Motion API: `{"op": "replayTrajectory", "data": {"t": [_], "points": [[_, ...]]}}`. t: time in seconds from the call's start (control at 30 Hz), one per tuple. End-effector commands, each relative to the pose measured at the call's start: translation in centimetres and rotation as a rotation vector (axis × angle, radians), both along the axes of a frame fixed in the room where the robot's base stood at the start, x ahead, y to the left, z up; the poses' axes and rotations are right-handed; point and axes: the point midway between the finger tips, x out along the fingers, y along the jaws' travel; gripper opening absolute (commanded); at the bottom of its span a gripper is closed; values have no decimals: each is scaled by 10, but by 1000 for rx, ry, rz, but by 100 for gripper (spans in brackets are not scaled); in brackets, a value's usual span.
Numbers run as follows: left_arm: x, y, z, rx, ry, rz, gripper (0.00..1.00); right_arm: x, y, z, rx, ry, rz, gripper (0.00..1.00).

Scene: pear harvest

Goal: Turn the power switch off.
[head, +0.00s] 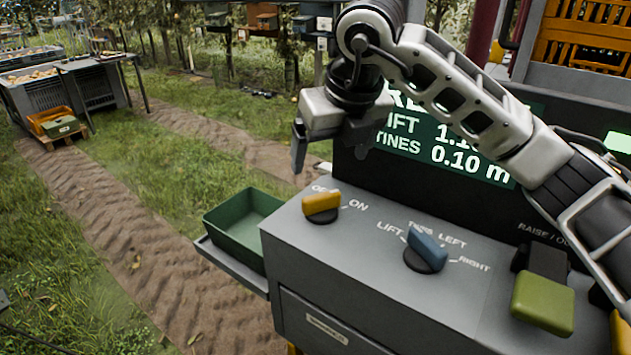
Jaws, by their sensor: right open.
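The power switch (321,204) is a yellow rotary knob on a dark round base, at the left end of the grey console's top. The labels OFF, partly covered, and ON are printed beside it. Its handle lies roughly crosswise in the picture, with its right end toward the ON side. My right gripper (328,150) hangs above and behind the knob, jaws open and empty, apart from it. My right arm reaches in from the right and covers part of the display. My left gripper is not in view.
The console (370,270) also carries a blue selector knob (427,250) and a green lever (543,302). A dark display (470,160) stands behind them. A green tray (240,225) sits left of the console. Crates (60,90) stand on the grass far left.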

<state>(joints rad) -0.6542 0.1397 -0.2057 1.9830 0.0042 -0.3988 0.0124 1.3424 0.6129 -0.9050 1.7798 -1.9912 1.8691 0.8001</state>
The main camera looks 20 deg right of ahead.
Motion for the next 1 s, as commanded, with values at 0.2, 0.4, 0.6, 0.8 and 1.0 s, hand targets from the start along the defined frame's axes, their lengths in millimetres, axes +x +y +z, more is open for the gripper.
{"op": "replayTrajectory", "data": {"t": [0.2,0.4,0.6,0.8,1.0], "points": [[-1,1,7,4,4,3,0,15,2,-39,-2,7,-1,87],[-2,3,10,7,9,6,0,29,4,-74,-1,6,-1,87],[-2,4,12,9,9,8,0,38,5,-93,0,3,0,87],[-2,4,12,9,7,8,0,40,6,-98,0,0,1,87],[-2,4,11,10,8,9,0,40,6,-98,0,0,1,76]]}}
